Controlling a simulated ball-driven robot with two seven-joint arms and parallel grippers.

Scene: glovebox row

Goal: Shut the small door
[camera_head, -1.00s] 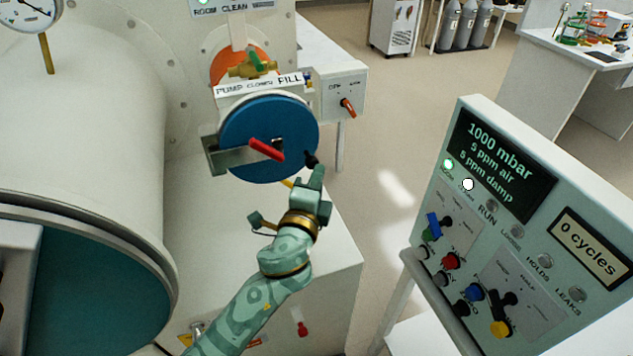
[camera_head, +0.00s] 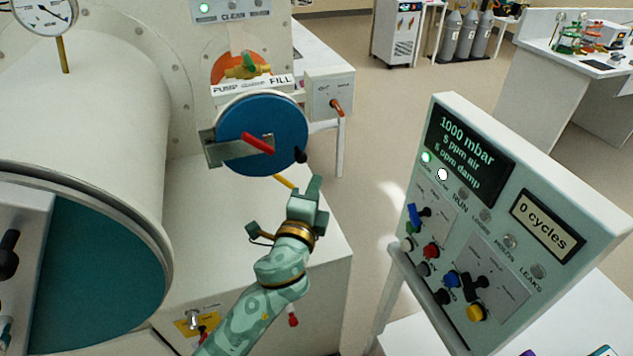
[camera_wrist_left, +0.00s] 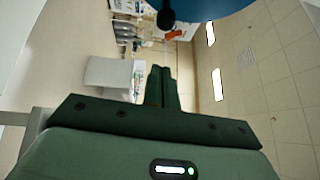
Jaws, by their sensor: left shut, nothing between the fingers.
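The small door is a round blue disc (camera_head: 285,122) with a red handle (camera_head: 257,143) across it and a black knob (camera_head: 300,156) at its lower right edge. It covers the front of the small chamber; I cannot tell whether it is fully seated. My left gripper (camera_head: 316,186) is shut and empty, below and right of the knob, with a gap between them. In the left wrist view the shut fingers (camera_wrist_left: 161,84) point toward the black knob (camera_wrist_left: 165,18), and the blue door (camera_wrist_left: 212,8) shows at the top edge. My right gripper is not in view.
A metal bracket (camera_head: 222,153) sits at the door's left. A PUMP/FILL valve (camera_head: 248,68) is above. A control panel (camera_head: 500,215) stands at the right, a large blue-green round door (camera_head: 95,270) at the left. Floor between chamber and panel is clear.

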